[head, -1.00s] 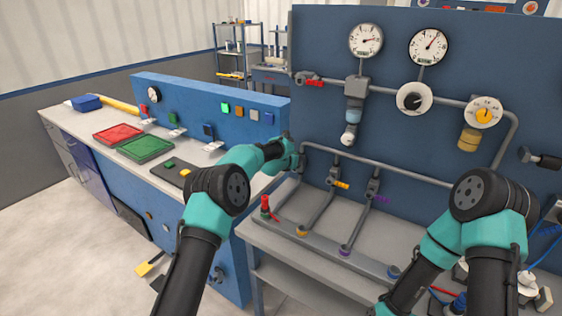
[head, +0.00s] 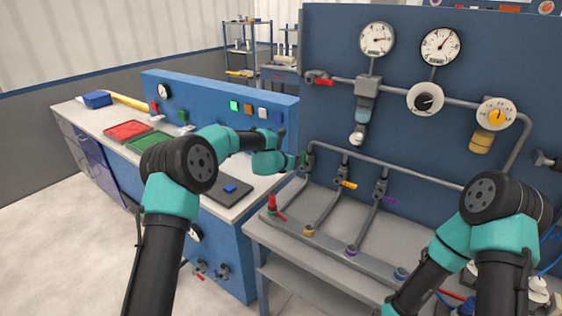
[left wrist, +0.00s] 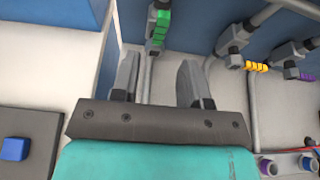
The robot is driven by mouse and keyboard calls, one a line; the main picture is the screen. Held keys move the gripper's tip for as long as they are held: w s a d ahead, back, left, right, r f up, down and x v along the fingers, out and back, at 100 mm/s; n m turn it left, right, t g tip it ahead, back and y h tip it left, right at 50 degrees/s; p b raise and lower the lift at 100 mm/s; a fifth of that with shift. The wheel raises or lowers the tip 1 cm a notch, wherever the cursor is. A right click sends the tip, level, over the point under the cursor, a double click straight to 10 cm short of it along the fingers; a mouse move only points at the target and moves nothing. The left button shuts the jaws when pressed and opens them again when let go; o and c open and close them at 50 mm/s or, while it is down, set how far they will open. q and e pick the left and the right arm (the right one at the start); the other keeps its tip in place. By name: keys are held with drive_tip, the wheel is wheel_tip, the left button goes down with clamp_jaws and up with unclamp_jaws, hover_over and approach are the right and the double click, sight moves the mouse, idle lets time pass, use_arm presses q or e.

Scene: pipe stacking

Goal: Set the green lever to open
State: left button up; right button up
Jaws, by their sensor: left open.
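The green lever (left wrist: 162,20) is on a grey valve at the top of the left wrist view. Its handle runs roughly in line with the pipe below it. In the head view it shows as a small green piece (head: 304,160) at the leftmost branch of the pipework. My left gripper (left wrist: 158,82) is open and empty, its two fingers either side of the pipe in the picture, just below the lever; no contact shows. In the head view my left gripper is small and partly hidden behind my wrist. My right arm shows at the right, but its gripper is out of frame.
Valves with a yellow lever (head: 349,184) and a purple lever (head: 390,199) stand to the right. A red lever (head: 275,207) is lower left. The blue panel (head: 250,90) stands left of the gripper. Gauges (head: 377,39) and dials are higher on the pipe wall.

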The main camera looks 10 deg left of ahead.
use_arm(q)
drive_tip(key=v, duration=0.8)
